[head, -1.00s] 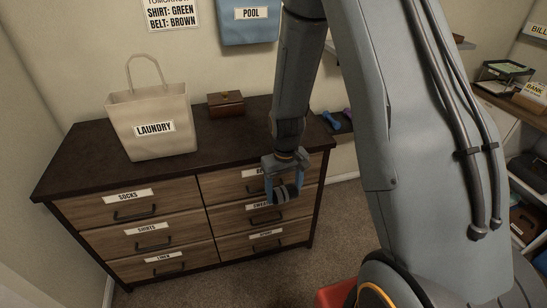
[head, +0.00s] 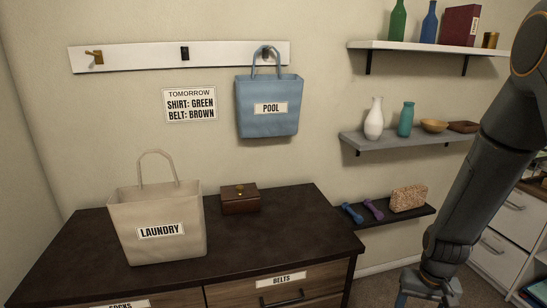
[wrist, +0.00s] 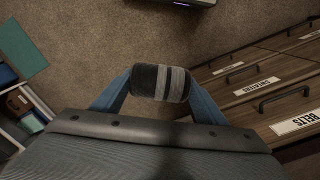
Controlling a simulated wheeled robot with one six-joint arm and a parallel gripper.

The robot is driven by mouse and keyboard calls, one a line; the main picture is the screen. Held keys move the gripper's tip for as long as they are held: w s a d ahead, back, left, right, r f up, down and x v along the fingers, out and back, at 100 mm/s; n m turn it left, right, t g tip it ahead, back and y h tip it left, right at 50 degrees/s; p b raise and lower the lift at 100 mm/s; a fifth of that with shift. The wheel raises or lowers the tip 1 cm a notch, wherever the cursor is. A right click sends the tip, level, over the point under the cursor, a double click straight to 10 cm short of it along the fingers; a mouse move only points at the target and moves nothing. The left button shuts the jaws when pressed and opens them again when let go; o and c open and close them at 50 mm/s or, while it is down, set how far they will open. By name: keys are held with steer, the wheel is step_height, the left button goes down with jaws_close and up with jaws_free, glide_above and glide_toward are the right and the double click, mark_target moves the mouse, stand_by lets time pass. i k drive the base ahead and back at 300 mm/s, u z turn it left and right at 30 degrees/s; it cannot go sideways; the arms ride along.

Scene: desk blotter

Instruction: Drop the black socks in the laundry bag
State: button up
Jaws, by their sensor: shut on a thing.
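The cream laundry bag (head: 157,225), labelled LAUNDRY, stands upright on the dark dresser top, its handle raised above the opening. In the wrist view, my gripper (wrist: 160,84) is shut on the black socks (wrist: 146,82), a rolled dark bundle with grey stripes, held between the blue fingers above the carpet. In the head view, only the upper part of my gripper (head: 428,285) shows at the bottom edge, right of the dresser. Its fingertips and the socks are cut off there. The bag's inside is hidden.
The dresser top (head: 285,222) has free room right of the bag. A small brown box (head: 240,200) sits behind it. A blue POOL bag (head: 268,108) hangs on the wall. Shelves with vases (head: 374,120) and dumbbells (head: 373,210) are at right. Drawer handles (wrist: 283,95) are close to my gripper.

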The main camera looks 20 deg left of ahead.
mark_target(189, 239)
steer(key=z, duration=1.15)
steer(key=k, duration=1.25)
steer(key=u, duration=1.95)
steer(key=i, duration=0.25)
steer(key=z, duration=0.2)
